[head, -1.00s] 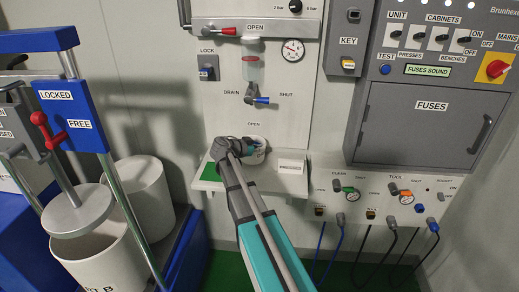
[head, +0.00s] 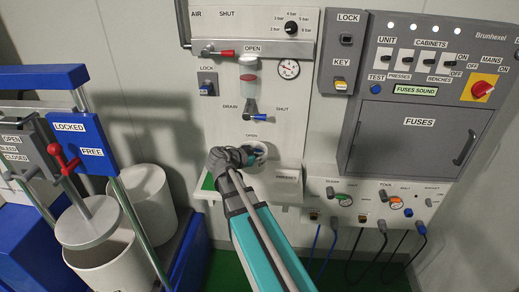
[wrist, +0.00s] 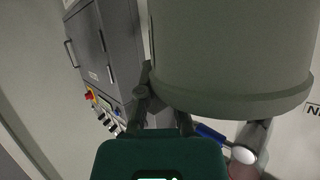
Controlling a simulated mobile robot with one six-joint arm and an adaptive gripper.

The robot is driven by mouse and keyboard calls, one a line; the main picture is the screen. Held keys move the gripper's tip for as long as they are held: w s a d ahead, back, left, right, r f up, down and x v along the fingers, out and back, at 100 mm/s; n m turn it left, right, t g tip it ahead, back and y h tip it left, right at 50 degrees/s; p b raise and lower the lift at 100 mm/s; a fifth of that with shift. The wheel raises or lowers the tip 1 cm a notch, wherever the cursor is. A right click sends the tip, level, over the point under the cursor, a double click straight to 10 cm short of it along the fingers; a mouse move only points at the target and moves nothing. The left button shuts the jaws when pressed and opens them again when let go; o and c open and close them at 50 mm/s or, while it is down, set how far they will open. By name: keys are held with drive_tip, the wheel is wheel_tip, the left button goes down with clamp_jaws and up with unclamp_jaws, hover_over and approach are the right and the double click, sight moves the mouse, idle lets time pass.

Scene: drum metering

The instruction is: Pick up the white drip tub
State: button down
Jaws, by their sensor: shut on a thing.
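The white drip tub (head: 261,160) is at the wall panel in the head view, below the drain valve and just above or at the small white shelf (head: 262,190). My gripper (head: 252,156) is at its near side and partly hides it. In the wrist view the tub (wrist: 232,60) fills the upper right, grey-green in shade, its rounded edge close to my fingers (wrist: 160,110). My gripper is shut on the tub. Its contents and the gap to the shelf are hidden.
The drain valve (head: 258,117) with a blue handle sits above the tub. A fuse cabinet (head: 415,135) is on the right, over a row of sockets with hanging cables. A blue-framed press (head: 80,140) with white drums (head: 145,195) stands on the left.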

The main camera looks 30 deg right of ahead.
drive_tip(key=shift+s+a+r+p, duration=0.25)
drive_tip(key=shift+s+r, duration=0.1)
drive_tip(key=shift+s, duration=0.35)
drive_tip(key=shift+s+a+r+p, duration=0.15)
drive_tip(key=shift+s+a+r, duration=0.15)
drive_tip(key=shift+s, duration=0.35)
